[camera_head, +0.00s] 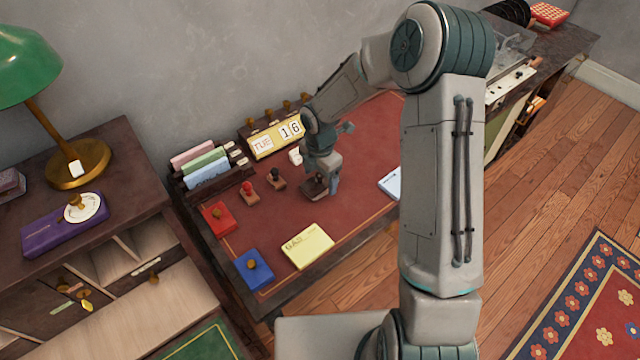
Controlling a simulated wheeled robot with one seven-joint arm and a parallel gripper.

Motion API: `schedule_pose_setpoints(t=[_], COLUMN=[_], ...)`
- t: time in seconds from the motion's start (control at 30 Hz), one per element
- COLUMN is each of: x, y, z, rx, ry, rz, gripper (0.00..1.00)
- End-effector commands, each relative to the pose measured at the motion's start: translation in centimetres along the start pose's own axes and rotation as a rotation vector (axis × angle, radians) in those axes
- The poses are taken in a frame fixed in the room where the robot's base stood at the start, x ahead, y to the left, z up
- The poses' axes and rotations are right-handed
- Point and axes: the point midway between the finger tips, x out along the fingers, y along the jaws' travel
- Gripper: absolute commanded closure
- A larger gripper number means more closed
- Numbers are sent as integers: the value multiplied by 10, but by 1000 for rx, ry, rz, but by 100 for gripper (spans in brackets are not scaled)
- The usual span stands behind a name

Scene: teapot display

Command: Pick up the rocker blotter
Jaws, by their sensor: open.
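What looks like the rocker blotter, a small dark brown block (313,190), sits on the red desk top (350,165). My gripper (322,180) points down over it, and one finger shows at the block's right side. The gripper is open. It hides the upper part of the block, and I cannot tell whether the fingers touch it.
Two small stamps (249,192) (277,180) stand left of the gripper. A red box (218,219), a blue box (250,274) and a yellow pad (307,247) lie nearer. A yellow calendar (276,139) and a card rack (207,168) stand behind. The desk between block and pad is clear.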

Motion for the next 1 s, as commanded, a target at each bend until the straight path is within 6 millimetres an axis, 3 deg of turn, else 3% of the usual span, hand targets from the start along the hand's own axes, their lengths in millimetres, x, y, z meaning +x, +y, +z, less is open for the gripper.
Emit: schedule_pose_setpoints(t=[0.3,0.37,0.5,0.53,0.83,1.0], x=[7,7,7,7,5,-7], y=[0,0,0,0,0,1], z=[0,0,0,0,0,1], rx=[-2,-1,-1,-1,-1,1], ry=[0,0,0,0,-1,-2], rz=[0,0,0,0,1,3], gripper=[22,36,75,78,78,78])
